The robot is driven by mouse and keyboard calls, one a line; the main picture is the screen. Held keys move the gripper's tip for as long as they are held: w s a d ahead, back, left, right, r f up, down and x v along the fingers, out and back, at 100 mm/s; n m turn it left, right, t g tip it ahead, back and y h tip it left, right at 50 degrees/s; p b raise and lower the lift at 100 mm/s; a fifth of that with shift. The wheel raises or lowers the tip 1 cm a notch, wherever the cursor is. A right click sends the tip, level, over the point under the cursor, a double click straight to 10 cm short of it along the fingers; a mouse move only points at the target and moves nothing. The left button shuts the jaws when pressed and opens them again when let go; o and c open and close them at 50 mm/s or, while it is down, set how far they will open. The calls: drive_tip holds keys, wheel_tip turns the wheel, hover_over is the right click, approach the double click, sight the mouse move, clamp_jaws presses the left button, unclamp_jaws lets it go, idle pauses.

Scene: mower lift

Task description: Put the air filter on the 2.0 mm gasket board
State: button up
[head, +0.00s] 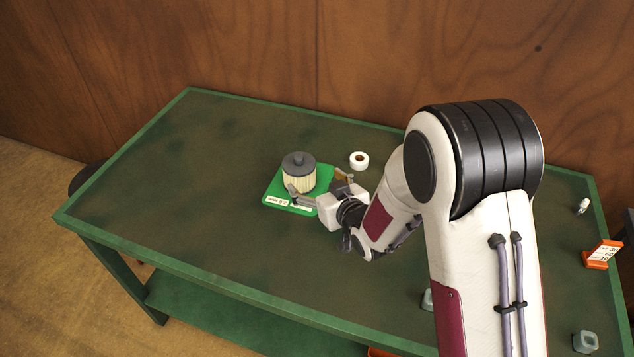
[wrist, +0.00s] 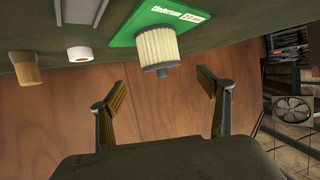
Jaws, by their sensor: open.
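The air filter (head: 298,174), a cream pleated cylinder with a dark grey cap and knob, stands upright on the green gasket board (head: 274,198). In the wrist view the picture is inverted, and the filter (wrist: 157,47) hangs from the board (wrist: 150,14), whose white label appears to read 2.0 mm. My gripper (head: 318,184) is open and empty, just to the right of the filter in the head view. In the wrist view its fingers (wrist: 160,90) are spread apart, with the filter beyond their tips and no contact visible.
A white roll (head: 359,160) lies right of the board; it also shows in the wrist view (wrist: 80,54), near a tan tapered object (wrist: 26,70). An orange sign (head: 600,255) and a grey block (head: 586,342) are at the table's right. The table's left is clear.

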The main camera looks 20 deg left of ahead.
idle(0.4)
drive_tip(key=s+d+r+m+h, duration=0.25)
drive_tip(key=d+r, duration=0.55)
drive_tip(key=d, duration=0.4)
drive_tip(key=s+d+r+m+h, duration=0.15)
drive_tip(key=d+r+h, duration=0.25)
drive_tip(key=d+r, duration=0.65)
drive_tip(key=s+d+m+g+h, duration=0.1)
drive_tip(key=s+d, duration=0.4)
drive_tip(key=s, duration=0.4)
drive_tip(key=s+d+m+g+h, duration=0.1)
drive_tip(key=s+d+m, duration=0.1)
drive_tip(key=s+d, duration=0.4)
drive_tip(key=s+d+r+m+g+h, duration=0.1)
drive_tip(key=s+d, duration=0.4)
drive_tip(key=s, duration=0.7)
drive_tip(key=shift+s+d+m+g, duration=0.15)
drive_tip(key=shift+d+m+g, duration=0.15)
drive_tip(key=shift+m+g, duration=0.2)
